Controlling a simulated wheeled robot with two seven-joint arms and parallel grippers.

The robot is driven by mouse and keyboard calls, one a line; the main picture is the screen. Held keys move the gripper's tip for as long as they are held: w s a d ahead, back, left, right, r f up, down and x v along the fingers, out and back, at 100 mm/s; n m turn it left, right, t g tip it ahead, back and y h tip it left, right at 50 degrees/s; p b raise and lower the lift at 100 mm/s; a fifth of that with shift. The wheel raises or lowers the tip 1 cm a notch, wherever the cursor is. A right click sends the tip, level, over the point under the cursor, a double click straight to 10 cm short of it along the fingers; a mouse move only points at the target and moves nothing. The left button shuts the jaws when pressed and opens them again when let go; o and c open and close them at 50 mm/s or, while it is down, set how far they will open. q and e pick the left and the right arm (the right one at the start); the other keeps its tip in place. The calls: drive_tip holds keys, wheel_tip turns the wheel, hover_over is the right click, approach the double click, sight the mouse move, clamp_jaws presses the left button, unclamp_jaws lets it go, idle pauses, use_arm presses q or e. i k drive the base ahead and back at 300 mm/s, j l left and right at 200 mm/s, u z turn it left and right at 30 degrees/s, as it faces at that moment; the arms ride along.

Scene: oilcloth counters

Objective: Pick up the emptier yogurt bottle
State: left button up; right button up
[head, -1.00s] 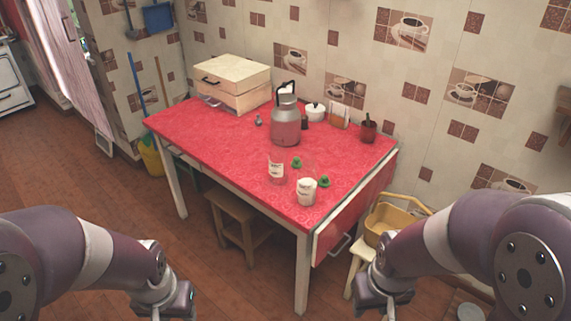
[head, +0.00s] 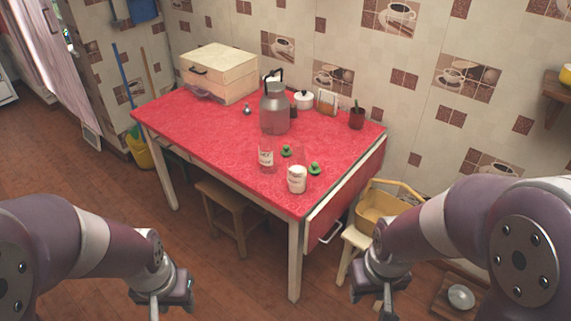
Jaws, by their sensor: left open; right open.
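Two yogurt bottles stand upright near the front right of the red table (head: 195,130). The left bottle (head: 266,156) looks mostly clear, with a white label and red showing through it. The right bottle (head: 297,180) looks white almost throughout. Two green caps lie beside them, one behind the left bottle (head: 286,151) and one right of the white bottle (head: 315,168). My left gripper (head: 160,312) is open at the bottom of the view, in front of the table and apart from it. My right gripper (head: 378,308) is open at the lower right. Both fingertips are partly cut off.
A large jug (head: 274,110), a wooden box (head: 219,72), a white pot (head: 304,99) and a dark red cup (head: 356,118) stand toward the back. A stool (head: 225,205) is under the table. A yellow basket (head: 380,207) sits right of it. The table's front left is clear.

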sight(268, 144)
drive_tip(key=i+j+z, duration=0.1)
drive_tip(key=z, duration=0.35)
drive_tip(key=i+j+z, duration=0.1)
drive_tip(key=z, duration=0.35)
drive_tip(key=j+z, duration=0.2)
drive_tip(key=z, duration=0.3)
drive_tip(key=j+z, duration=0.2)
drive_tip(key=z, duration=0.25)
drive_tip(key=j+z, duration=0.2)
drive_tip(key=z, duration=0.25)
drive_tip(key=j+z, duration=0.15)
drive_tip(key=j, duration=0.3)
drive_tip(key=k+j+z, duration=0.1)
drive_tip(key=j, duration=0.3)
drive_tip(key=k+j+z, duration=0.15)
drive_tip(key=j, duration=0.3)
drive_tip(key=k+j+z, duration=0.1)
drive_tip(key=j, duration=0.3)
drive_tip(key=k+j+z, duration=0.15)
drive_tip(key=j, duration=0.25)
drive_tip(key=k+j+z, duration=0.1)
drive_tip(key=j, duration=0.3)
drive_tip(key=k+j, duration=0.25)
drive_tip(key=j, duration=0.15)
